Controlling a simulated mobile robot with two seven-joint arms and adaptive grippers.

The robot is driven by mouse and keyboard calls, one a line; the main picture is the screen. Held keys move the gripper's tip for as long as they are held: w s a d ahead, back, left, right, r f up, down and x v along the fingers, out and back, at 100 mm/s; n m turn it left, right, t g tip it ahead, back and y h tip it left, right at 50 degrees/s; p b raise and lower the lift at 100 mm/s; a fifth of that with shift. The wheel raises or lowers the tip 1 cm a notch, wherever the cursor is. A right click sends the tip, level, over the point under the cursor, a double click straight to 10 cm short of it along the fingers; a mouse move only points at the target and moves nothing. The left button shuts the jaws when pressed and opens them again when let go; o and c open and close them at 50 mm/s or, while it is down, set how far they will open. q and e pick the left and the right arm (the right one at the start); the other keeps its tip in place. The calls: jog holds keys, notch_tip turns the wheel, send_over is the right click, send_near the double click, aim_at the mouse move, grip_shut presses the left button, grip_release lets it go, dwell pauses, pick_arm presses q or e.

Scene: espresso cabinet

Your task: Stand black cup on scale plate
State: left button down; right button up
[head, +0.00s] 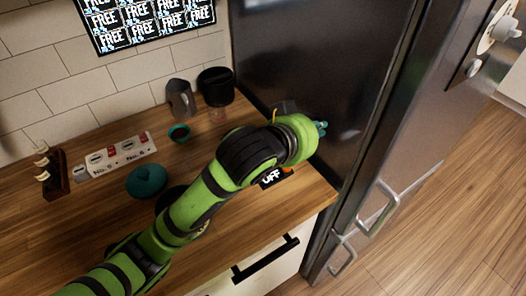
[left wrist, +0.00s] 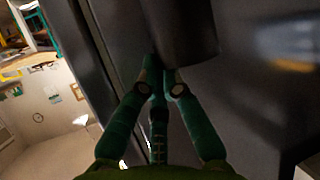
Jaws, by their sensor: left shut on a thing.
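My left gripper (head: 320,128) is at the right end of the counter, in front of the dark fridge side. It also shows in the left wrist view (left wrist: 162,76), where its green fingers close on the lower part of a dark rounded object, the black cup (left wrist: 182,32). The scale's black display reading "OFF" (head: 271,178) shows below my wrist, near the counter's front right. The scale plate is hidden behind my arm. My right gripper is not in view.
The tall dark fridge (head: 310,60) walls off the counter's right side. The front right counter corner (head: 315,190) is bare.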

pick_arm(q)
jog(key=w+a+f+p, duration=0.1)
jog(key=w+a+f, duration=0.1)
jog(key=a+f, duration=0.1)
jog(key=w+a+f+p, duration=0.1)
jog(key=a+f, duration=0.2)
jog(key=f, duration=0.1)
jog(key=w+a+f+p, duration=0.1)
jog(key=w+a+f, duration=0.1)
jog(key=a+f, duration=0.1)
jog(key=shift+w+a+f+p, duration=0.2)
jog(key=shift+w+a+p, duration=0.1)
jog(key=shift+w+p, duration=0.1)
jog(key=shift+f, duration=0.2)
jog(key=shift+f, duration=0.2)
jog(key=c, duration=1.4)
grip_release()
jog(key=shift+r, duration=0.1)
jog(key=b+v, duration=0.2)
jog(key=v, duration=1)
